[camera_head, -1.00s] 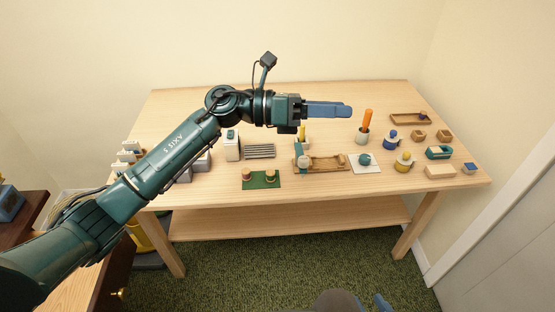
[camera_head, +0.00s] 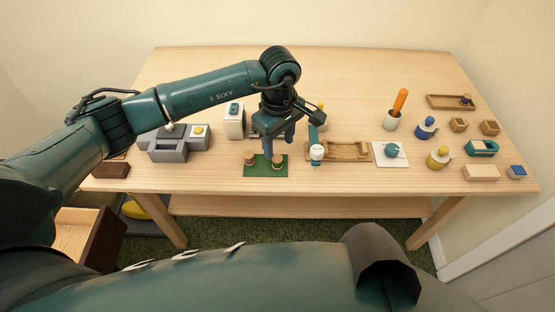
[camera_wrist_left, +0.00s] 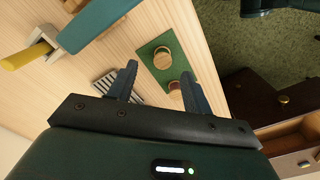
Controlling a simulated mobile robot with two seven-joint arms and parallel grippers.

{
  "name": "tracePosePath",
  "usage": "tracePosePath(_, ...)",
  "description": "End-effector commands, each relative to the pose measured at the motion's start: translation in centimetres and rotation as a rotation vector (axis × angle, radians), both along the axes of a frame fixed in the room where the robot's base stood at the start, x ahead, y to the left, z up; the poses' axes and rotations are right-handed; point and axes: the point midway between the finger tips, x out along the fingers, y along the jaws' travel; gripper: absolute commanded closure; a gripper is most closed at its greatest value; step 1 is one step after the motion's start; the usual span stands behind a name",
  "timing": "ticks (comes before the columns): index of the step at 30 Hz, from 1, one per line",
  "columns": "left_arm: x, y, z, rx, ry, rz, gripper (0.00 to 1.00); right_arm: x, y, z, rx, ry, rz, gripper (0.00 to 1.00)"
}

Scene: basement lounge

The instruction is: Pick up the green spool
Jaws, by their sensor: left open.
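Two small wooden-topped spools stand on a green mat (camera_head: 264,173) near the table's front edge. The left spool (camera_head: 249,157) looks reddish and is the lower one in the left wrist view (camera_wrist_left: 175,87). The right spool (camera_head: 277,164) is the upper one in the left wrist view (camera_wrist_left: 162,59). My left gripper (camera_head: 279,146) points down above and slightly behind the mat. In the left wrist view its fingers (camera_wrist_left: 158,74) are apart and empty, with the spools beyond them. My right gripper is not visible.
A wooden tray (camera_head: 350,150) with a teal upright and a white-topped piece stands right of the mat. A white box (camera_head: 234,122) and a grey block unit (camera_head: 170,150) stand to the left. Bare tabletop (camera_head: 220,180) lies left of the mat.

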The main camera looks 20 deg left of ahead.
Motion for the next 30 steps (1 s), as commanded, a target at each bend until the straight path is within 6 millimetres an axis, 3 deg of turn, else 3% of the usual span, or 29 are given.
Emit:
tracePosePath(5,-0.2,-0.1,-1.2,-0.001,0.002,-0.001,0.50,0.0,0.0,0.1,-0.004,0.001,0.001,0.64)
tracePosePath(13,-0.7,0.0,-5.1,-0.002,0.002,0.001,0.50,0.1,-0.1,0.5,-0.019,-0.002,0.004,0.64)
tracePosePath(22,-0.6,0.0,-5.7,-0.002,-0.001,0.000,0.50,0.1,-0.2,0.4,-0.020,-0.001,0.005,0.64)
tracePosePath(30,-0.6,0.0,-5.7,-0.002,-0.001,0.000,0.70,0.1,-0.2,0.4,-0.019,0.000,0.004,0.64)
